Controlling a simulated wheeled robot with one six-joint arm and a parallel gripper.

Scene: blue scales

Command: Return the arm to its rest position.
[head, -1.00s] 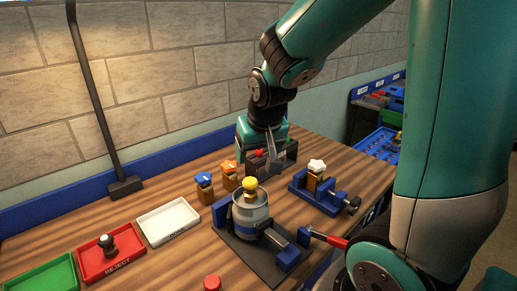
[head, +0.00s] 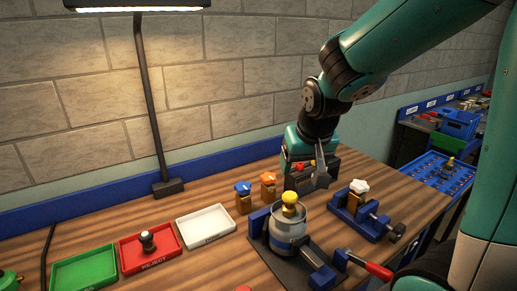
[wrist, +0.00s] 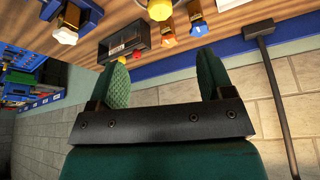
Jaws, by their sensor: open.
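My gripper shows in the wrist view (wrist: 165,78) with its two green pads wide apart and nothing between them. In the head view my arm comes in from the upper right and bends down at the wrist. The teal end of the arm hangs at the back of the bench, in front of the wall and just behind a dark control box (head: 326,172) in the picture.
On the wooden bench stand a vise with a yellow-topped can (head: 288,228), a blue vise (head: 352,222), and blue-topped (head: 243,200) and orange-topped (head: 268,188) pieces. Green (head: 84,272), red (head: 133,262) and white (head: 207,237) trays lie left. A lamp post (head: 150,110) stands behind.

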